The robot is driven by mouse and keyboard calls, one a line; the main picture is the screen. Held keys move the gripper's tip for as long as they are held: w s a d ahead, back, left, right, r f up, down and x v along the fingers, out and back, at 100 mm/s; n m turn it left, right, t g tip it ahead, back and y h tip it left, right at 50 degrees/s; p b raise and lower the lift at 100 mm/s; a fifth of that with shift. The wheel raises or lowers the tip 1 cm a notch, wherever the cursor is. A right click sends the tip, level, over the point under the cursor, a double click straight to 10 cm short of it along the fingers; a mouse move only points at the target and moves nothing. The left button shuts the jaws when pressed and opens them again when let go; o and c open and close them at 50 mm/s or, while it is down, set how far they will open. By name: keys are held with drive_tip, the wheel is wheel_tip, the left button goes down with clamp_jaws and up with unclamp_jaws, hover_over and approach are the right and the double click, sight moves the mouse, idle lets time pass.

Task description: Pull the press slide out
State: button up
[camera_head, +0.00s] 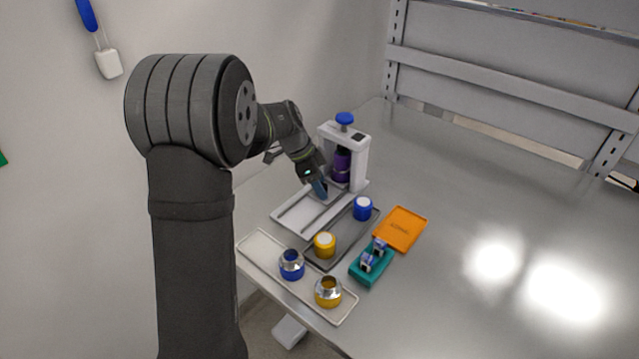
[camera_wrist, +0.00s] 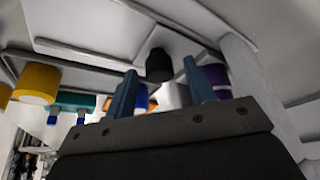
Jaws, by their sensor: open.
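The white press (camera_head: 361,160) stands upright at the back of the table, with a blue knob (camera_head: 344,118) on top. A purple part (camera_head: 342,162) sits inside its frame and shows partly in the wrist view (camera_wrist: 215,74). The pale slide base (camera_head: 290,222) with its rails extends in front of the press. My gripper (camera_head: 320,188) is low over the slide, just in front of the press opening. Its blue fingers are apart. In the wrist view a black knob (camera_wrist: 158,66) appears between the fingertips; I cannot tell whether they touch it.
A grey tray (camera_head: 314,254) holds a yellow and a blue cylinder. A light tray (camera_head: 262,246) in front holds two metal-collared pieces, blue and yellow. A teal block (camera_head: 371,270) and an orange tray (camera_head: 402,229) lie to the right. The table's right side is clear.

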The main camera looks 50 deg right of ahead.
drive_tip(key=shift+f, duration=0.15)
drive_tip(key=shift+c, duration=0.4)
clamp_jaws()
drive_tip(key=a, duration=1.1)
drive_tip(key=shift+a, duration=0.15)
drive_tip(key=shift+o, duration=0.4)
unclamp_jaws()
drive_tip(key=shift+a, duration=0.1)
drive_tip(key=v, duration=1.7)
drive_tip(key=shift+r, duration=0.2)
